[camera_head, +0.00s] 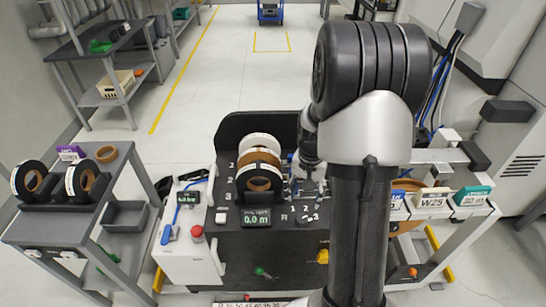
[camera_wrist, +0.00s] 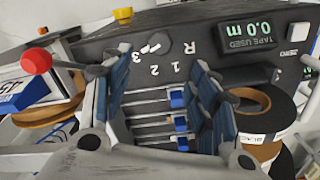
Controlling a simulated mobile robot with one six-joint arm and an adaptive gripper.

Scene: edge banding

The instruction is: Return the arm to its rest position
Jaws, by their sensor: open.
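My arm rises in front of the black edge banding machine (camera_head: 285,250) and hides part of its right side in the head view. My gripper (camera_head: 306,178) hangs low over the machine, right of the tape rolls. In the wrist view my gripper (camera_wrist: 160,68) is open, with its blue-padded fingers apart. Between and below the fingers are metal rods with blue blocks (camera_wrist: 178,98). I see nothing held. Whether the fingers touch the machine cannot be told.
Tape rolls (camera_head: 262,145) stand on the machine, beside a display (camera_head: 256,217) reading 0.0 m. A grey cart (camera_head: 60,222) with more rolls stands at left. A side table with labelled boxes (camera_head: 432,198) is at right.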

